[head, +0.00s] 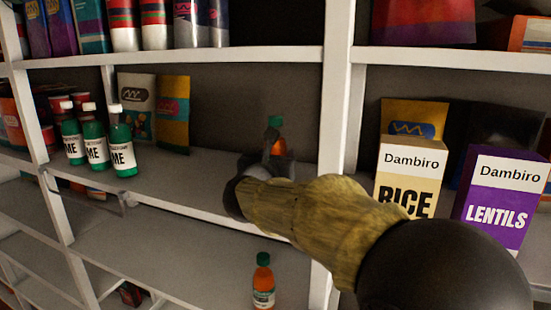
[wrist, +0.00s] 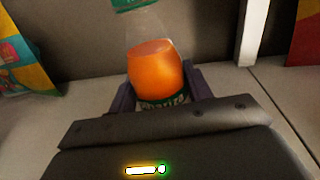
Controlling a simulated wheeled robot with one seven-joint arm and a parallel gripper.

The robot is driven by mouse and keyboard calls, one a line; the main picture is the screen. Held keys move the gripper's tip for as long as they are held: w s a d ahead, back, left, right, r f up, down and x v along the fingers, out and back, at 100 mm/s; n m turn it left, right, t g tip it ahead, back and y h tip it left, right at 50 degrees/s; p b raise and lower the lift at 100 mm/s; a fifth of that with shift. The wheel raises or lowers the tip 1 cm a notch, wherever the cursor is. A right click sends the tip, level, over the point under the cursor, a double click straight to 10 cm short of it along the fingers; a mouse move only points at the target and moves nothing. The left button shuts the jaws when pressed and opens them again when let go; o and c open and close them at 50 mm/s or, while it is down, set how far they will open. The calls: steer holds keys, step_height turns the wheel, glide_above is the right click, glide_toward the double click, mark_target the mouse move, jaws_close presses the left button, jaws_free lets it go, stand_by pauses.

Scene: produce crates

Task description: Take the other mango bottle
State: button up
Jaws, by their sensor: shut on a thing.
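My gripper (wrist: 158,88) is shut on an orange bottle with a green cap, the mango bottle (wrist: 155,70), at the middle shelf. In the head view the held bottle (head: 277,140) shows just beyond my gripper (head: 270,158), upright, its lower part hidden by the gripper. In the wrist view the fingers sit on both sides of its lower body and its label is partly covered. I cannot tell whether its base touches the shelf. A second mango bottle (head: 263,283) stands upright on the shelf below, apart from my gripper.
Green bottles with white caps (head: 121,150) stand on the middle shelf at left. A rice box (head: 408,175) and a lentils box (head: 500,195) stand to the right, past a white upright (head: 334,110). Bags (head: 172,105) stand behind at left. The shelf between is mostly clear.

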mark_target(276, 124)
steer(key=shift+r, duration=0.1)
steer(key=shift+s+r+b, duration=0.15)
steer(key=shift+b, duration=0.4)
step_height(276, 124, up, 6)
steer(key=shift+r+b, duration=0.25)
steer(key=shift+b, duration=0.3)
steer(key=s+a+b, duration=0.3)
steer(key=s+b, duration=0.1)
steer(key=s, duration=0.5)
steer(key=s+a+b, duration=0.3)
steer(key=s+b, duration=0.1)
steer(key=s, duration=0.5)
steer(key=shift+s+a, duration=0.3)
steer(key=shift+a, duration=0.1)
